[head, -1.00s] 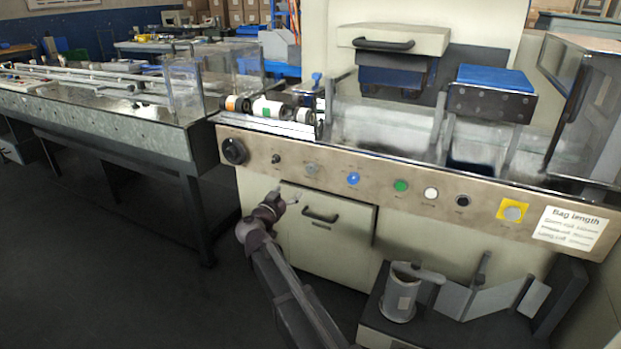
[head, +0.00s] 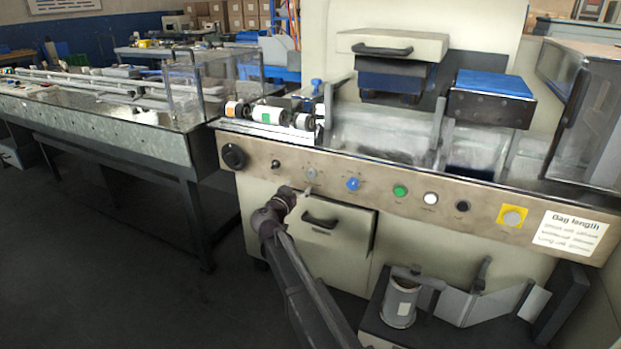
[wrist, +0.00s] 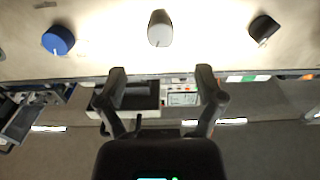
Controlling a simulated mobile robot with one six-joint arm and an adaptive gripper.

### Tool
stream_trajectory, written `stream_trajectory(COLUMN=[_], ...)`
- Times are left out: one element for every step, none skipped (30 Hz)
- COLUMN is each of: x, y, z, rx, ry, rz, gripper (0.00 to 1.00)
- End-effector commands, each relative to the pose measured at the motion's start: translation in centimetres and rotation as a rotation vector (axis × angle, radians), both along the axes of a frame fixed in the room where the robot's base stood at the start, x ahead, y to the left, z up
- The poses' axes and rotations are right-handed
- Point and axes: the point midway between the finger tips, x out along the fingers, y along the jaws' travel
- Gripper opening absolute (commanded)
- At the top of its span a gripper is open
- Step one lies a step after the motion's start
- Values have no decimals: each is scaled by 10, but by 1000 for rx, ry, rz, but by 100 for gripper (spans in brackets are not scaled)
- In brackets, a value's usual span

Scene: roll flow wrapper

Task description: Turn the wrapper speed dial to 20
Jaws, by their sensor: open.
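The machine's front panel (head: 330,177) carries a row of dials and buttons. A grey dial (head: 311,172) sits between a small black dial (head: 275,164) and a blue dial (head: 353,184). The labels are too small to read, so I cannot tell which is the wrapper speed dial. My gripper (head: 303,191) is just below the grey dial. In the wrist view, my open gripper (wrist: 161,80) has the grey dial (wrist: 160,28) ahead, centred between its fingertips and apart from them. The blue dial (wrist: 58,40) is left and the black dial (wrist: 263,30) right. Nothing is held.
A large black rotary knob (head: 233,157) is at the panel's left end. Green (head: 399,191) and white (head: 430,198) buttons are to the right. A drawer handle (head: 320,220) juts out below my gripper. A film roll assembly (head: 270,114) stands above the panel.

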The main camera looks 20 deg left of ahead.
Motion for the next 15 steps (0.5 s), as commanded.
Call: stream_trajectory(x=[11,15,22,26,31,36,41,45,50,53,57,60,63,65,67], y=[1,1,0,-1,-1,-1,-1,-2,-2,-3,-3,-4,-4,-4,-4], z=[0,0,0,0,0,0,0,0,0,0,0,0,0,0,0], rx=[0,0,0,0,0,0,0,0,0,0,0,0,0,0,0], ry=[0,0,0,0,0,0,0,0,0,0,0,0,0,0,0], rz=[0,0,-1,-1,-1,-1,0,0,0,0,-1,-1,0,0,1], gripper=[86,86,86,86,86,86,86,86,86,86,86,86,86,86,86])
